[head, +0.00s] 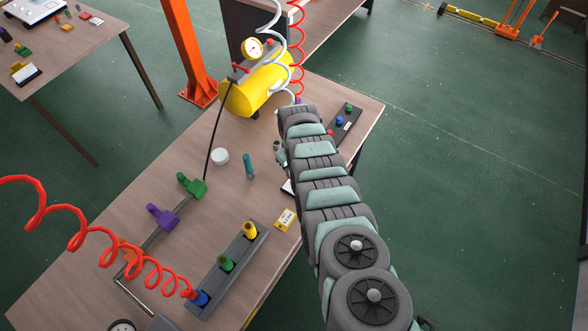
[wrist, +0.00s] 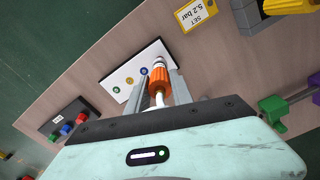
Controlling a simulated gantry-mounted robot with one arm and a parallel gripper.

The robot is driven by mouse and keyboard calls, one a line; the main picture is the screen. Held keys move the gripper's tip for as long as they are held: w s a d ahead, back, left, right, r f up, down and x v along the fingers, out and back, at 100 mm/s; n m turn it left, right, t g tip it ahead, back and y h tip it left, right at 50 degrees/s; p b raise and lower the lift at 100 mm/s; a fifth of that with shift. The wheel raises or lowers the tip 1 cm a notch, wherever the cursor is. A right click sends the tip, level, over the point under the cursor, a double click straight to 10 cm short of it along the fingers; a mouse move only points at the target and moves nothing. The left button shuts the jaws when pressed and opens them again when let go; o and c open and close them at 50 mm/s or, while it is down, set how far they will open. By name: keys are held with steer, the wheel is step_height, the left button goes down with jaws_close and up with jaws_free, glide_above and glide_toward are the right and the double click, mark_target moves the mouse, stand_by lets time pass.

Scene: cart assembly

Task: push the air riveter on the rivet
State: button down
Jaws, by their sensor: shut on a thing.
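My gripper (wrist: 160,92) is shut on the air riveter, an orange cylinder (wrist: 160,78) with a metallic end and a white stem or hose. The riveter stands over a white plate (wrist: 122,70) in the wrist view. Green (wrist: 116,89), yellow (wrist: 129,80) and blue (wrist: 143,70) rings form a row on the plate, leading toward the riveter's end. The spot under that end is hidden, so I cannot tell whether it touches a rivet. In the head view only a sliver of the plate (head: 288,187) shows; my arm hides the gripper and riveter.
A yellow compressor (head: 256,90) with coiled hoses stands behind. A dark block with coloured buttons (head: 345,122) is right of my arm. A yellow label (head: 285,219), a rack of coloured pegs (head: 228,270) and a teal cylinder (head: 248,165) stand left of it.

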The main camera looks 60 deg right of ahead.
steer(key=shift+r, duration=0.1)
stand_by(0.3)
step_height(320, 180, up, 6)
steer(key=p, duration=0.6)
